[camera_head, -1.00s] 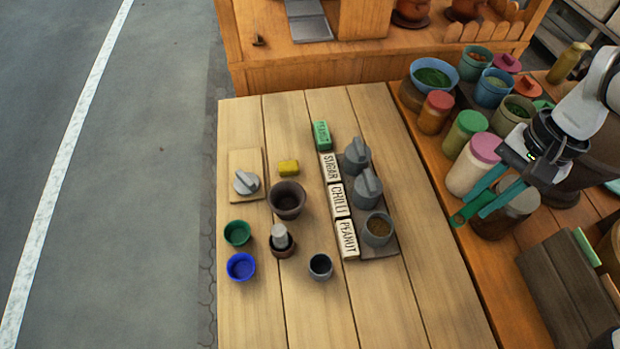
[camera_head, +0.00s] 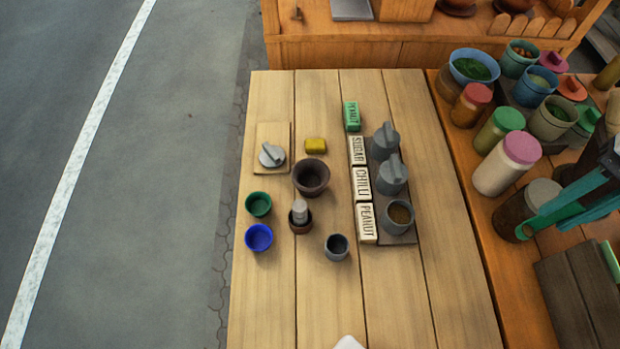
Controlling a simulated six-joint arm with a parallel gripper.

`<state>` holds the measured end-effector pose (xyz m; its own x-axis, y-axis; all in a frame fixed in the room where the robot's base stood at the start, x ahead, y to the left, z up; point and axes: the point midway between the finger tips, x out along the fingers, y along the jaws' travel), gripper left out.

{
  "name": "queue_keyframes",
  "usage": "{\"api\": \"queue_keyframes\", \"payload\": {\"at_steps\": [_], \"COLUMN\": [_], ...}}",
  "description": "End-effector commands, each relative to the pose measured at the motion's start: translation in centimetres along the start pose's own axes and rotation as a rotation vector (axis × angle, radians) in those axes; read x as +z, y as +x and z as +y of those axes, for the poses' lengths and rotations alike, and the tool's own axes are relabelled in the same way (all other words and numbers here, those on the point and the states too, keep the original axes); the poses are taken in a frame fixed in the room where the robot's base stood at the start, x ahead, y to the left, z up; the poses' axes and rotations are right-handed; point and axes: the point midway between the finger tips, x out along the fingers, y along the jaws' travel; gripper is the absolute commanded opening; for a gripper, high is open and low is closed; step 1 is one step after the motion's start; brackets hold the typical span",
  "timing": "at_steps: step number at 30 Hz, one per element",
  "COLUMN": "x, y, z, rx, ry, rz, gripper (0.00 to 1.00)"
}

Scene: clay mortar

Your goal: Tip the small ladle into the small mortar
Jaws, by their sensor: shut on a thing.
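My gripper (camera_head: 566,212), with teal fingers, is at the right edge, over the side shelf and well right of the light table. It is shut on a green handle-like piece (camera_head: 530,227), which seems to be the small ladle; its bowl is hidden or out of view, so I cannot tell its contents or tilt. On the table stand a brown, open, empty-looking mortar (camera_head: 311,178) and below it a smaller brown mortar (camera_head: 301,226) with a grey pestle (camera_head: 299,208) upright in it.
Green (camera_head: 259,205), blue (camera_head: 259,237) and grey (camera_head: 337,247) cups stand near the mortars. Grey pots (camera_head: 391,175) and a filled grey cup (camera_head: 400,214) stand behind word blocks (camera_head: 361,184). Jars (camera_head: 506,163) crowd the shelf. The table's front is mostly clear.

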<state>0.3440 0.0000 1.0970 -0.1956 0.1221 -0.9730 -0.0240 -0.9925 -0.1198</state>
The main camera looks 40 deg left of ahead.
Motion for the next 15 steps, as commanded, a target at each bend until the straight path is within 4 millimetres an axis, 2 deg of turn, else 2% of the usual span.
{"api": "queue_keyframes", "payload": {"at_steps": [12, 15], "x": [-0.02, -0.43], "y": [0.01, 0.25], "z": [-0.03, -0.86], "rx": [0.000, 0.007], "ry": [0.000, -0.020], "rz": [0.000, -0.004], "gripper": [0.00, 0.00]}}
